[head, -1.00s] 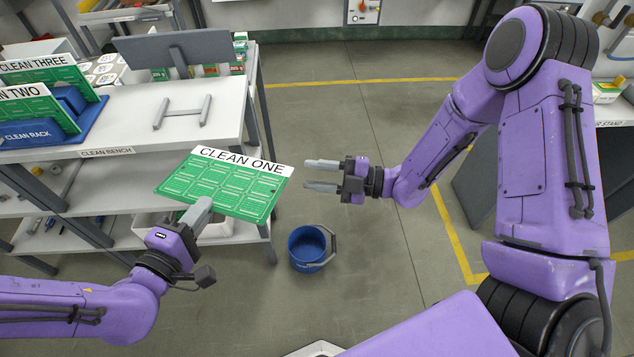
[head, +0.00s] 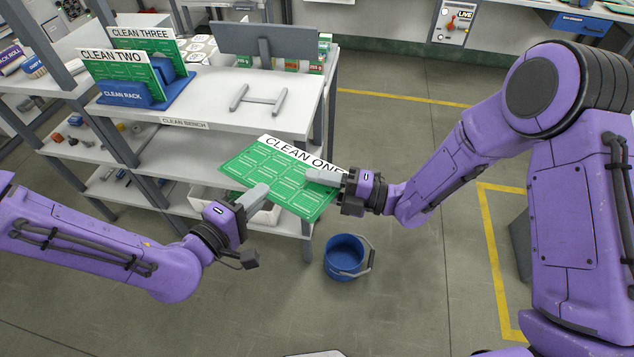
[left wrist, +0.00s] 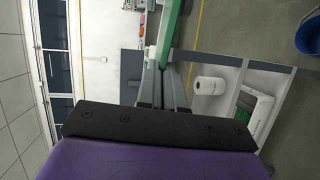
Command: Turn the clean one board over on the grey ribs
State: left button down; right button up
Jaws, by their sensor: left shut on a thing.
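The clean one board (head: 280,173) is a green panel with a white label strip along its far edge, held in the air in front of the bench. My left gripper (head: 256,194) is shut on its near left edge. The board also shows nearly edge-on in the left wrist view (left wrist: 172,32). My right gripper (head: 322,177) is at the board's right edge, with one finger over the top face. Its other finger is hidden, so its grip is unclear. The grey ribs (head: 260,99), two bars joined by a crossbar, lie bare on the clean bench (head: 205,110).
Clean two (head: 120,72) and clean three (head: 150,45) stand in the blue clean rack (head: 125,94) on the bench's left. A grey upright panel (head: 265,39) stands behind the ribs. A blue bucket (head: 344,257) is on the floor below the board.

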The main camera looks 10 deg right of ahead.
pick_arm(q)
jog(key=shift+s+d+r, duration=0.1)
jog(key=shift+s+d, duration=0.1)
jog(key=shift+d, duration=0.1)
pick_arm(e)
jog(key=shift+a, duration=0.3)
grip_shut()
pick_arm(q)
jog(key=c, duration=1.2)
grip_release()
